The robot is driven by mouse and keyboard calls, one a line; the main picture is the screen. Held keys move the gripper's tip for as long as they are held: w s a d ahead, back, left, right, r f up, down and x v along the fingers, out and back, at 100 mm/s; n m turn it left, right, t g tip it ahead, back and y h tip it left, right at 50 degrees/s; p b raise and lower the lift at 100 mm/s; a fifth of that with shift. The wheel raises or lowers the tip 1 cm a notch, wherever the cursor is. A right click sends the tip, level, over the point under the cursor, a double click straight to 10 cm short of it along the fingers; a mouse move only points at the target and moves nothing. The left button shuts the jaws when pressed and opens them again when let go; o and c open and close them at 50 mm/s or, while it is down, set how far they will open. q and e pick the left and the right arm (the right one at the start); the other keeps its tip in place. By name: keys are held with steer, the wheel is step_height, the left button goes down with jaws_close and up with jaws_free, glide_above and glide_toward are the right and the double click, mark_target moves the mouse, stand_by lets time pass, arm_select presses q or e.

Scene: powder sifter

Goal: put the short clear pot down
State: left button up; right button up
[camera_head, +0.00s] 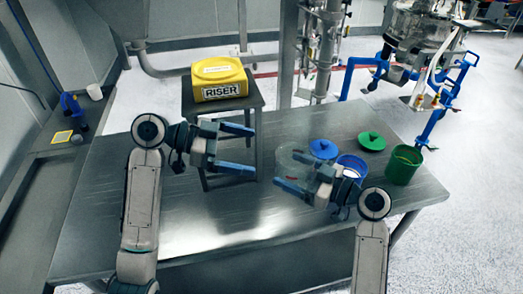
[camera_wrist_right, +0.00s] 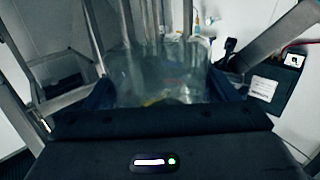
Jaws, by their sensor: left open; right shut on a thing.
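The short clear pot (camera_head: 291,158) is see-through and hard to make out in the head view, left of the blue lid. My right gripper (camera_head: 286,170) is shut on it. In the right wrist view the clear pot (camera_wrist_right: 158,72) sits between the two dark blue fingers and fills the space between them. I cannot tell whether its base touches the table. My left gripper (camera_head: 254,151) is open and empty over the table, left of the pot, with its blue fingers pointing right.
A blue lid (camera_head: 323,149), a blue container (camera_head: 352,166), a green lid (camera_head: 371,141) and a green container (camera_head: 404,166) stand on the right of the metal table (camera_head: 190,225). A yellow riser box (camera_head: 219,79) sits on a stool behind. The front-middle table is clear.

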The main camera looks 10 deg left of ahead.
mark_target(291, 159)
arm_select(q)
steer(key=x, duration=1.1)
steer(key=shift+d+f, duration=0.1)
steer(key=shift+d, duration=0.2)
steer(key=c, duration=0.9)
steer(key=shift+c, duration=0.6)
arm_select(e)
steer(key=o, duration=1.1)
steer(key=shift+c, duration=0.2)
